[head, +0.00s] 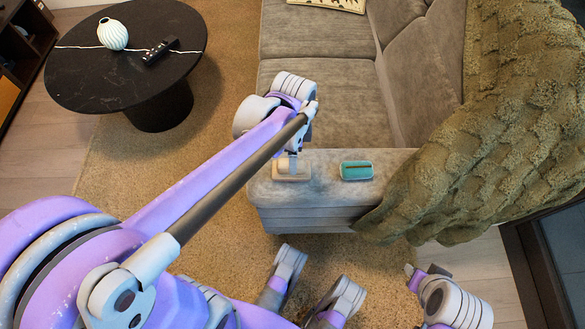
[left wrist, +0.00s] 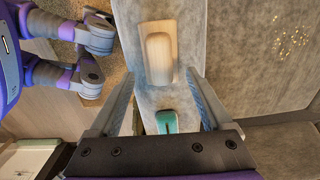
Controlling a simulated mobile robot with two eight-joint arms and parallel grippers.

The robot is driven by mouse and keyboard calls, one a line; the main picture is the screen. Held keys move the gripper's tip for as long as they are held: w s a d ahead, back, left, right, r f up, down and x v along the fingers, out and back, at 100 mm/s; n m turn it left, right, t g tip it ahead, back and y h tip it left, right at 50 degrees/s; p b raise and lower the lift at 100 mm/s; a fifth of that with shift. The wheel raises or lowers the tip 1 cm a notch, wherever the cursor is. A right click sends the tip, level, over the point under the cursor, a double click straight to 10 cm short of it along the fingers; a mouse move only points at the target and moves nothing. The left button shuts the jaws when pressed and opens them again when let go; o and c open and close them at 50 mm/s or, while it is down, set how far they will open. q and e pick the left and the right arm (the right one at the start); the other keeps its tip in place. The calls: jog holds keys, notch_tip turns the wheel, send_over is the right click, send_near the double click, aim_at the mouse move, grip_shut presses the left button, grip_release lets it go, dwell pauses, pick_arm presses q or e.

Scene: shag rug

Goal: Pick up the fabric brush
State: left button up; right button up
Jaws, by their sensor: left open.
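The fabric brush, a pale wooden block with a raised, rounded light top, lies on the grey sofa arm. In the head view the brush (head: 281,176) is partly covered by my left gripper (head: 292,160). In the left wrist view the whole brush (left wrist: 159,58) shows. My left gripper (left wrist: 162,78) is open there, its two fingers spread apart, with the brush ahead of and between the fingertip lines. Nothing is held. Whether a finger touches the brush I cannot tell.
A teal object (head: 356,171) lies on the sofa arm to the brush's right; it also shows in the left wrist view (left wrist: 167,121). An olive throw (head: 510,130) drapes over the sofa (head: 315,75). A black round table (head: 95,85) holds a vase (head: 112,34) and a remote (head: 160,51).

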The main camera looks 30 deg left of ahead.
aim_at(280, 167)
pick_arm(q)
notch_tip(280, 167, down, 6)
jog(key=shift+a+r+b, duration=0.15)
jog(key=shift+r+b, duration=0.1)
jog(key=shift+b, duration=0.9)
jog(key=shift+r, duration=0.1)
grip_shut()
